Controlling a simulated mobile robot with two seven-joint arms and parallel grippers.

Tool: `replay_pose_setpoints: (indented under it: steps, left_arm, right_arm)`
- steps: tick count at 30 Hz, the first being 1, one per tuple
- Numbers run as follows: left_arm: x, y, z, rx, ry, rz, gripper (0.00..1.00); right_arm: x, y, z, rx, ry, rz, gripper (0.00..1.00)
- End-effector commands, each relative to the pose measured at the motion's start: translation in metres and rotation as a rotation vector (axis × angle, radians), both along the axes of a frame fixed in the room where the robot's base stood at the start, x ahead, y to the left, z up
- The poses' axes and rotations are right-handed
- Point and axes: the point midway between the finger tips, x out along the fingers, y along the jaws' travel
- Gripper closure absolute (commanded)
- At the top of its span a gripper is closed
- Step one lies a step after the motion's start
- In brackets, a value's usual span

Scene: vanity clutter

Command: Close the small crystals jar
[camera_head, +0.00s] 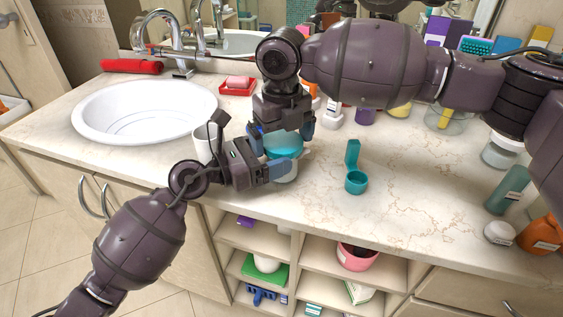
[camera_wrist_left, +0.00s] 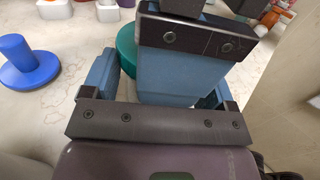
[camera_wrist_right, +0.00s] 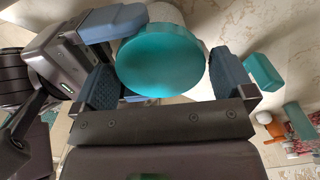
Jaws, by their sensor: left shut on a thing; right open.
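The small crystals jar has a white body (camera_head: 287,175) and a round teal lid (camera_head: 285,145) at its top, right of the sink. My left gripper (camera_head: 280,166) is shut on the jar body from the left. My right gripper (camera_head: 282,130) points down from above, open, with its fingers on either side of the lid. The right wrist view shows the teal lid (camera_wrist_right: 160,60) between the spread fingers, with a gap at the right finger. The lid (camera_wrist_left: 127,52) is partly hidden in the left wrist view. I cannot tell whether it is fully seated.
A white cup (camera_head: 203,143) stands just left of my left gripper. The sink (camera_head: 145,110) is at left, and bottles crowd the right end.

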Motion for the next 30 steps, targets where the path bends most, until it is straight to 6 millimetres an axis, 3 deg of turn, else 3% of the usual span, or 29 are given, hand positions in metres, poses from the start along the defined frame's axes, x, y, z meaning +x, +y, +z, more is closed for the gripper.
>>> replay_pose_setpoints:
  steps: [5,14,30]
  left_arm:
    - [0.0,-0.0001,0.0002,0.0,0.0,0.0,0.86]
    - [-0.0001,0.0,0.0001,0.0,0.0,0.0,0.86]
    - [0.0008,0.0005,0.0,0.0,-0.001,0.003,0.87]
  right_arm:
    - [0.0,0.0001,0.0,0.0,0.0,0.0,0.0]
    - [0.0002,-0.0002,0.0002,-0.001,0.0,-0.001,0.41]
    - [-0.0004,0.0009,0.0,0.002,0.002,-0.284,0.4]
